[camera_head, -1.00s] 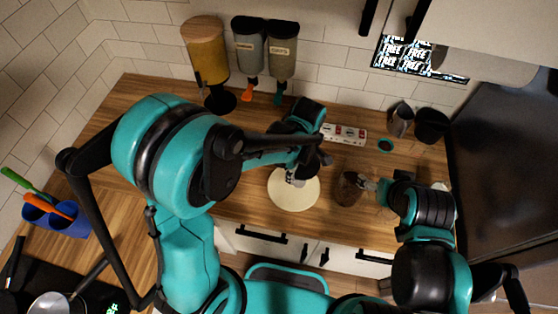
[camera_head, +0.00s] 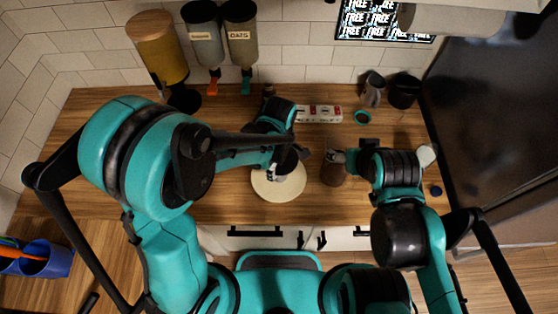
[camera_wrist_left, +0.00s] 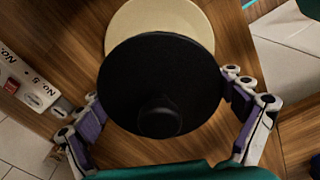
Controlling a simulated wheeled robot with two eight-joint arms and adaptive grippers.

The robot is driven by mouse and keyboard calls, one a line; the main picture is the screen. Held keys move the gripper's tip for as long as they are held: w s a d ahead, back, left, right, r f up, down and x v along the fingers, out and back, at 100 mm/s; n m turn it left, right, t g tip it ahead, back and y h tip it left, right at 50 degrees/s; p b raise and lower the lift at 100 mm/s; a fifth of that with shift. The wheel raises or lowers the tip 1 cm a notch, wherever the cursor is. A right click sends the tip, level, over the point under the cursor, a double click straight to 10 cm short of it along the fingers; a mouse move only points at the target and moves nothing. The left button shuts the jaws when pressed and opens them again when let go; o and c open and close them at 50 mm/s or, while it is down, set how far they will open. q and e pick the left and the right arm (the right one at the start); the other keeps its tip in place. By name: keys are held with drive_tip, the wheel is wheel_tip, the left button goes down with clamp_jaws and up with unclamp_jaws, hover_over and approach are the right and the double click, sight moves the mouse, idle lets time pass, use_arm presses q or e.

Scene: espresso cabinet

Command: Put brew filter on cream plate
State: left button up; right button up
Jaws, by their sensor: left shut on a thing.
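The cream plate (camera_head: 275,190) lies flat on the wooden counter, below my left gripper in the head view. It also shows in the left wrist view (camera_wrist_left: 160,18), partly covered by a round black disc with a knob, which I take to be the brew filter (camera_wrist_left: 150,75). My left gripper (camera_head: 288,165) is shut on the filter, with its purple-padded fingers on either side in the left wrist view. In the head view the gripper hides the filter. My right gripper (camera_head: 338,156) is at the top of a brown container (camera_head: 333,175); whether it grips it is unclear.
Dispensers (camera_head: 240,35) hang on the wall at the back. A grey pitcher (camera_head: 373,90) and a black cup (camera_head: 404,91) stand at the back right. The counter's front edge is close to the plate.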

use_arm(q)
drive_tip(key=o, duration=1.2)
drive_tip(key=shift+w+a+f, duration=0.1)
drive_tip(key=shift+a, duration=0.1)
wheel_tip(320, 180, up, 12)
drive_tip(key=p, duration=0.2)
drive_tip(key=shift+r+p, duration=0.25)
drive_tip(key=shift+p, duration=0.05)
drive_tip(key=s+a+r+m+t, duration=0.3)
drive_tip(key=a+m, duration=0.3)
drive_tip(key=a, duration=0.3)
drive_tip(key=s+a+r+m+t, duration=0.3)
drive_tip(key=a+m+t, duration=0.1)
drive_tip(key=a+m, duration=0.3)
drive_tip(key=shift+a, duration=0.9)
drive_tip(key=shift+s, duration=0.15)
